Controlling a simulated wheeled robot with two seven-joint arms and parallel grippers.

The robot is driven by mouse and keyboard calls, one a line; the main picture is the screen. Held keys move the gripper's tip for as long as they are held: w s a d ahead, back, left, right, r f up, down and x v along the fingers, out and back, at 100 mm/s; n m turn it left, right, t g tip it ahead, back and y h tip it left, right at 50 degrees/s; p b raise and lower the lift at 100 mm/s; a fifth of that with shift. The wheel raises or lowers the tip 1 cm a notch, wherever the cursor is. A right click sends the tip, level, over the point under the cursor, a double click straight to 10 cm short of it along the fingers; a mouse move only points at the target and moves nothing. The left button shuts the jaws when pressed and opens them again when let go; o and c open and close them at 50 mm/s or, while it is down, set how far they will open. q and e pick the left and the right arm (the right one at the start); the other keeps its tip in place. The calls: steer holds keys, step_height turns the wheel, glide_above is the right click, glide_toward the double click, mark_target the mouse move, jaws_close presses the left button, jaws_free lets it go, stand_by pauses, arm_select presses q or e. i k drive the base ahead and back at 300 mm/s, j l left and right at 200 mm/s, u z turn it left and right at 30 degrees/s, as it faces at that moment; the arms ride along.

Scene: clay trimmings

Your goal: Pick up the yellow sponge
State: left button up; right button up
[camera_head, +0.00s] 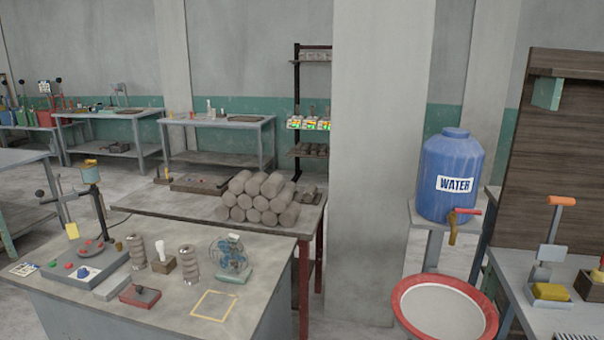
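A yellow block that looks like the sponge (550,292) is on the grey bench (520,304) at the right, in a shallow grey holder or tray. A grey upright part stands just behind it. It is small in view, so I cannot make out its texture. Neither of my grippers is in view.
A red-rimmed white basin (400,296) stands left of that bench. A blue water barrel (450,177) is on a stand behind it. A concrete pillar (372,150) rises mid-view. A cluttered table (180,300) fills the front left, with stacked clay rolls (262,200) behind.

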mark_target(556, 292)
steer(key=z, duration=0.95)
steer(key=i+l, duration=0.2)
steer(key=l, duration=0.25)
steer(key=i+l+u, duration=0.1)
steer(key=l, duration=0.35)
steer(key=i+l, duration=0.25)
steer(key=l, duration=0.25)
steer(key=i+l+u, duration=0.1)
steer(key=l, duration=0.35)
steer(key=i+l, duration=0.2)
steer(key=l, duration=0.3)
steer(key=i+l+u, duration=0.1)
steer(key=l, duration=0.4)
steer(key=i+l, duration=0.15)
steer(key=l, duration=0.35)
steer(key=i+l+u, duration=0.1)
steer(key=l, duration=0.4)
